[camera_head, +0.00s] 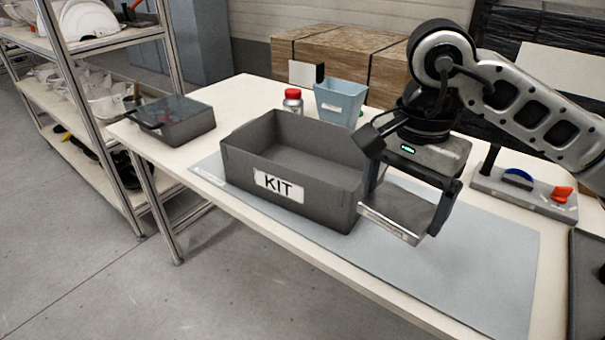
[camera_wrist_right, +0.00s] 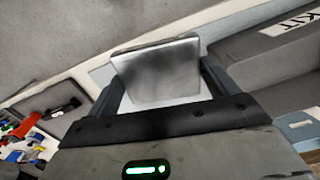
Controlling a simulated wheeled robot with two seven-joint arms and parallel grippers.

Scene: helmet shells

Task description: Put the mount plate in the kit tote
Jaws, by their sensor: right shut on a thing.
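The mount plate (camera_head: 400,208) is a flat grey metal piece with a pale front edge. My right gripper (camera_head: 404,214) is shut on it, one finger at each side, and holds it just right of the kit tote. The plate also shows between the fingers in the right wrist view (camera_wrist_right: 158,72). The kit tote (camera_head: 235,165) is a dark grey open box with a white KIT label, and its visible inside looks empty. Part of it shows at the upper right of the right wrist view (camera_wrist_right: 240,48). My left gripper is not in view.
The tote stands on a grey-blue mat (camera_head: 470,255) on the table. Behind it are a red-capped bottle (camera_head: 292,103) and a light blue bin (camera_head: 338,103). A dark lidded box (camera_head: 175,122) is at left. A tray with coloured parts (camera_head: 525,192) lies at right.

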